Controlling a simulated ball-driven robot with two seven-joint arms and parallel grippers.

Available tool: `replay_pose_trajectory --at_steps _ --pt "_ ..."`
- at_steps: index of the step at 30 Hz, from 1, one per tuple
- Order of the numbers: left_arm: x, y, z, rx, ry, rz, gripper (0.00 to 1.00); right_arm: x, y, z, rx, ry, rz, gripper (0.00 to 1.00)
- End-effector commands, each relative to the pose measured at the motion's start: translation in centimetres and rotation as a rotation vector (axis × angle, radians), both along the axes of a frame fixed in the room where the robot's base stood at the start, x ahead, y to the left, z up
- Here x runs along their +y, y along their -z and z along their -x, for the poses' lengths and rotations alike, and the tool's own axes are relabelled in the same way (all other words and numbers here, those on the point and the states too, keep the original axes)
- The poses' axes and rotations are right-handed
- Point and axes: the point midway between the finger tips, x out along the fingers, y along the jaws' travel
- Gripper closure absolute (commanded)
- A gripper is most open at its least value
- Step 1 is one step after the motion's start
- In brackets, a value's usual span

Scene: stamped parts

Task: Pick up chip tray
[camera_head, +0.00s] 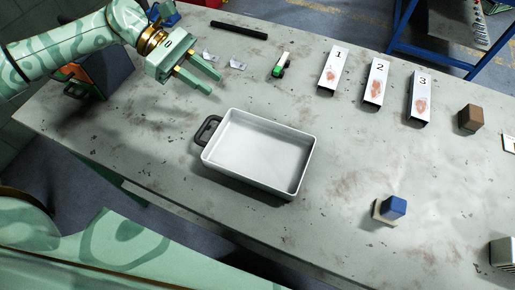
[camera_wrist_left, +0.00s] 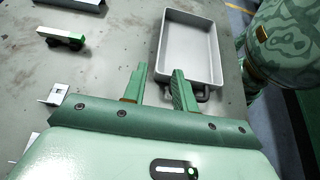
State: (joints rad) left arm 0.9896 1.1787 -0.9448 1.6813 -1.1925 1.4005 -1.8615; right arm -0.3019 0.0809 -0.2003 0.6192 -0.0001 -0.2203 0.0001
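The chip tray, a white rectangular open tray (camera_head: 259,153) with a dark handle (camera_head: 207,131) at its left end, stands on the table near the middle in the head view. It looks empty. In the left wrist view the tray (camera_wrist_left: 190,50) lies beyond the fingertips, and its handle (camera_wrist_left: 203,94) is just right of the right finger. My left gripper (camera_head: 214,84) is open and empty, up and to the left of the handle in the head view. Its two parted fingers (camera_wrist_left: 159,70) point toward the tray's side in the wrist view. My right gripper does not show.
Numbered white holders (camera_head: 375,82) stand at the back. A green and white small block (camera_head: 280,66), a black bar (camera_head: 239,30), a brown cube (camera_head: 470,118) and a blue block (camera_head: 393,207) on a pale base are on the table. The surface around the tray is clear.

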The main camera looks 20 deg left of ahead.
Motion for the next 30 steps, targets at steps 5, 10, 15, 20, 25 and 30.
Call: replay_pose_trajectory --at_steps 5,10,15,20,25,30 --pt "-4.1 2.2 0.2 0.002 0.005 0.003 0.72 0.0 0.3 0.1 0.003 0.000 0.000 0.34" --pt "-6.7 3.6 0.3 0.001 0.003 0.001 0.72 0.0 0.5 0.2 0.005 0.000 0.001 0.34" --pt "-7.9 4.2 0.3 0.000 0.002 0.002 0.72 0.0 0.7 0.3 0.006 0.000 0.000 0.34" --pt "-10.3 5.4 0.3 0.001 0.004 0.002 0.72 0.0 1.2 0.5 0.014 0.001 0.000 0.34" --pt "-12.0 6.2 0.4 0.002 0.001 0.001 0.72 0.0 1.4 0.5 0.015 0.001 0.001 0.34" --pt "-12.1 6.2 0.4 0.000 0.000 0.001 0.72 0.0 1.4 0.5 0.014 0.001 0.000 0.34"
